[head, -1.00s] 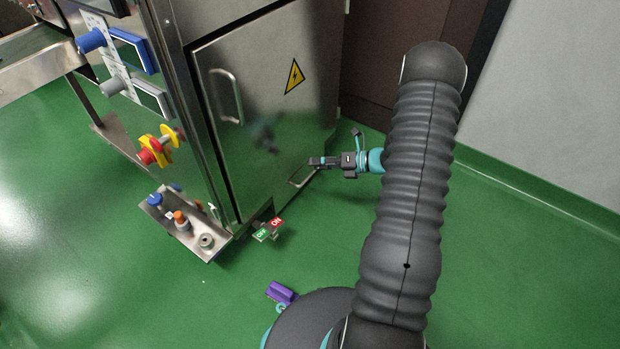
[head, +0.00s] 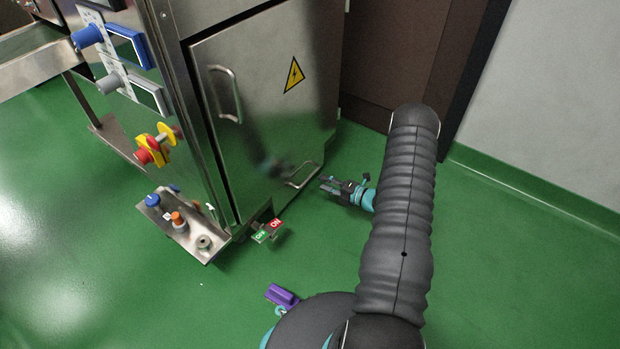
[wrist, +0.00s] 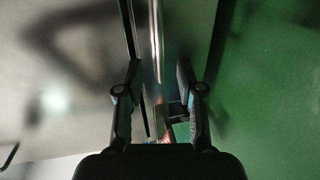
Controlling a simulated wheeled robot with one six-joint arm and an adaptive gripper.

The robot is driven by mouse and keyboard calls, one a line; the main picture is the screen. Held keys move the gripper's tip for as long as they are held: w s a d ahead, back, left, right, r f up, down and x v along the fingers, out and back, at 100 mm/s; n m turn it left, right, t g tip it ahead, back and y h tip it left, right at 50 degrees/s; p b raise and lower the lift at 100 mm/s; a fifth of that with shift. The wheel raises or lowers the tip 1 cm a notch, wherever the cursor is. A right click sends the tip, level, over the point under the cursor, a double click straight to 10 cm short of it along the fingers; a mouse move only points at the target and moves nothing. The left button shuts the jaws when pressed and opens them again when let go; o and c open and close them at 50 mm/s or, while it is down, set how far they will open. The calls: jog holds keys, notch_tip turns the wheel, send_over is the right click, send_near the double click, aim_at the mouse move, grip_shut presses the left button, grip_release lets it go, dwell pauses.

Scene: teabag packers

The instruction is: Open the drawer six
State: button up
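The metal cabinet (head: 268,120) has a large steel front panel with an upright handle (head: 226,92) at its upper left. A small low handle (head: 302,175) sits near the panel's bottom right. No number six is readable, so I cannot tell which part bears that name. My gripper (head: 325,183) is just right of the low handle, near the floor, and looks apart from it. In the wrist view my gripper (wrist: 157,72) has its two fingers spread. A shiny vertical metal strip shows beyond and between them, with a dark bracket near the right finger.
Green floor (head: 480,250) is open to the right. A green and red ON/OFF switch (head: 268,231) sticks out at the cabinet's lower corner, next to a small button panel (head: 183,226). Knobs and a red-yellow emergency stop (head: 152,148) are at left. A brown door (head: 392,60) stands behind.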

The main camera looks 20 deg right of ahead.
aim_at(309, 177)
jog(key=x, duration=0.7)
jog(key=shift+w+a+b, duration=0.15)
jog(key=shift+a+b, duration=0.05)
jog(key=shift+b, duration=0.1)
grip_shut()
